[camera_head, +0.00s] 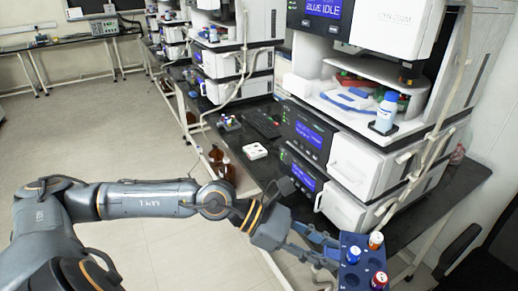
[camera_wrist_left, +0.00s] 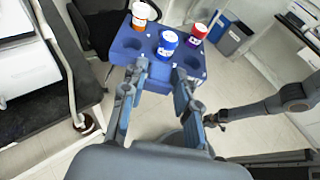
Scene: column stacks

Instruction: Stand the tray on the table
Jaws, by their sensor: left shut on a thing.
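The tray (camera_head: 349,240) is a blue block with round holes, held off the bench at the lower right of the head view. It carries an orange-and-white bottle (camera_head: 376,240), a blue-and-white one (camera_head: 353,256) and a red-topped one (camera_head: 379,281); other holes look empty. My left gripper (camera_head: 333,250) is shut on the tray's near side, and its fingers (camera_wrist_left: 160,72) show there in the left wrist view. The table is the black bench (camera_head: 440,197). In the left wrist view a dark gripper (camera_wrist_left: 214,121), seemingly my right one, hangs over the floor; its jaws are unclear.
White instrument stacks (camera_head: 345,160) fill much of the bench. A blue-capped bottle (camera_head: 386,112) stands on a shelf of one. A small white box (camera_head: 254,150) lies on the bench. Brown bottles (camera_head: 222,165) stand below. A black chair (camera_head: 475,262) is at the lower right.

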